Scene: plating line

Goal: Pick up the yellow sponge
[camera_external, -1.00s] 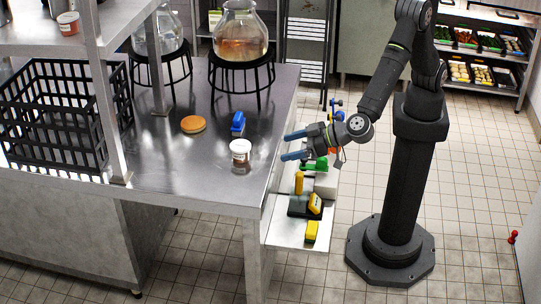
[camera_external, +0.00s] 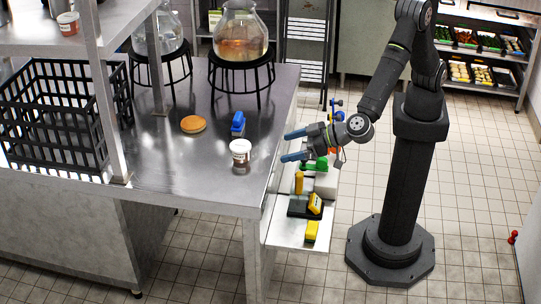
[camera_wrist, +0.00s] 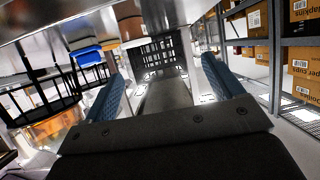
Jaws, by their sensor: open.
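Several yellow items sit on the low side shelf in the external view. A yellow block with a dark green side (camera_external: 312,231), which looks like the yellow sponge, lies near the shelf's front end. Another yellow item (camera_external: 315,203) rests on a dark tray, and an upright yellow one (camera_external: 299,183) stands behind it; I cannot tell exactly what these are. My gripper (camera_external: 286,147) is above and behind them, near the right edge of the steel table, pointing left. In the wrist view its blue fingers (camera_wrist: 162,68) are apart with nothing between them. I do not see the yellow sponge there.
Glass vessels on black stands (camera_external: 240,40) are at the back. A green item (camera_external: 316,165) is below my gripper.

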